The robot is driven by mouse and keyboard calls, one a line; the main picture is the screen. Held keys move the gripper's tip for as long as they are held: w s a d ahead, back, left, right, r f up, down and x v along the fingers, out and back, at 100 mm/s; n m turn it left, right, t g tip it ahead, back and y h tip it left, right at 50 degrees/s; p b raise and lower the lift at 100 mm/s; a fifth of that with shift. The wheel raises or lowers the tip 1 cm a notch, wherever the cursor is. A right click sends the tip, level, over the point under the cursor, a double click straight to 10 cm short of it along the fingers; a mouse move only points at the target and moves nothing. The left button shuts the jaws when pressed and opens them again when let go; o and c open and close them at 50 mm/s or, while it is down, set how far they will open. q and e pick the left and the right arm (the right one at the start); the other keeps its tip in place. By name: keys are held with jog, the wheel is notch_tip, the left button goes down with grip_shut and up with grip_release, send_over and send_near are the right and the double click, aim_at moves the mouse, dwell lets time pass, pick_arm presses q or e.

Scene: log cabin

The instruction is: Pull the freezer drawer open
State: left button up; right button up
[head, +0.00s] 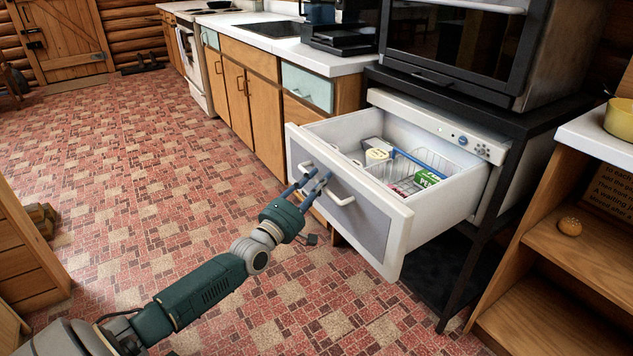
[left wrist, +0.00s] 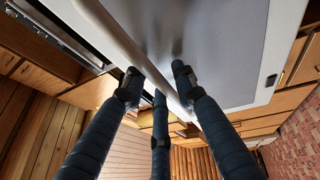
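The freezer drawer (head: 350,222) is pulled well out of its white cabinet, under the oven. Its front is white with a grey panel, which also shows close up in the left wrist view (left wrist: 232,50). A pale handle (head: 341,192) crosses the front. My left gripper (head: 318,174) is at the front, by the left part of the handle. My right gripper is not in view.
The drawer holds a wire basket (head: 437,163), a round tub (head: 376,155) and a green box (head: 428,177). A black stand (head: 459,276) and wooden shelves (head: 545,300) are on the right. Kitchen cabinets (head: 262,108) line the back.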

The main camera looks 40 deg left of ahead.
pick_arm(q)
jog(key=shift+s, duration=0.1)
jog(key=s, duration=0.4)
jog(key=s+f, duration=0.1)
jog(key=s, duration=0.2)
jog(key=s+f, duration=0.1)
jog(key=s, duration=0.3)
jog(key=shift+s, duration=0.3)
